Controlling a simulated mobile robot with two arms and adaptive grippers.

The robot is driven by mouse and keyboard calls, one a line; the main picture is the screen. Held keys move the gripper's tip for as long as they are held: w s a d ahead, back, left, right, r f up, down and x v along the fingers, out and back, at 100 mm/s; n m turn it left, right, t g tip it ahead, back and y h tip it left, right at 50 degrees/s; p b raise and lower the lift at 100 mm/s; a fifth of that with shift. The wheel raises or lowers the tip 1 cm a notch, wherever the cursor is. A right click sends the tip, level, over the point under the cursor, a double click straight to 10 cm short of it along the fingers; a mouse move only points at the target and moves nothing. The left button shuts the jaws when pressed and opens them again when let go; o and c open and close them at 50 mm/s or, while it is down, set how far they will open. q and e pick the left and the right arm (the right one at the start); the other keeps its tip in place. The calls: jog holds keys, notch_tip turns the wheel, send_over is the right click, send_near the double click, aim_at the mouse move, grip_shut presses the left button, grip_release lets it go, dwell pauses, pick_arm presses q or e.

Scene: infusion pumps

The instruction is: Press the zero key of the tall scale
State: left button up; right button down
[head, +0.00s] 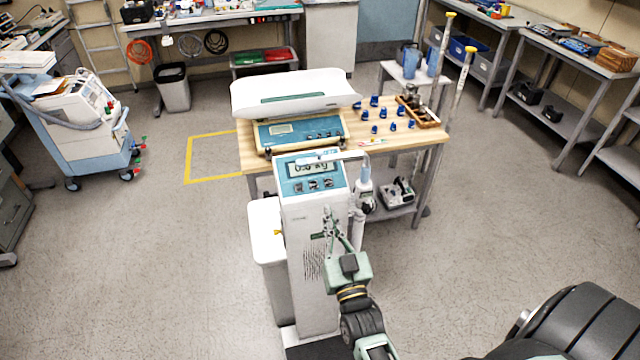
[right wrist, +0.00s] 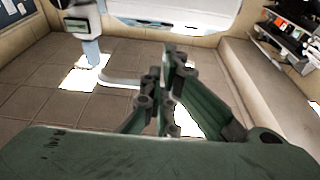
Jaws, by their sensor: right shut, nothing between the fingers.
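The tall scale (head: 304,235) is a white column standing in front of the wooden table. Its tilted blue-green head panel (head: 335,184) has a display reading about 0.0 kg (head: 313,168) and a row of small dark keys (head: 313,184) below it. The key labels are too small to read. My right gripper (head: 328,212) is shut and empty, its fingertips just below the panel's lower edge, in front of the column; contact cannot be told. In the right wrist view the green fingers (right wrist: 170,62) are together with nothing between them. My left gripper is not in view.
A baby scale (head: 298,95) and several blue objects (head: 383,113) are on the wooden table (head: 428,134). A horizontal white arm with a bottle-like part (head: 365,189) is right of the panel. A white bin (head: 264,230) stands left of the column.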

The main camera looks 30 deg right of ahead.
aim_at(320, 192)
jog(key=b+x, duration=0.2)
jog(key=x, duration=0.8)
jog(key=shift+w+f+b, duration=0.25)
jog(key=shift+f+b, duration=0.5)
jog(key=shift+r, duration=0.1)
jog(key=shift+s+f, duration=0.1)
jog(key=shift+f, duration=0.15)
jog(key=shift+s+a+f, duration=0.1)
jog(key=shift+s+f, duration=0.05)
jog(key=shift+s, duration=0.1)
jog(key=r+v, duration=0.1)
jog(key=v, duration=0.6)
jog(key=shift+s, duration=0.15)
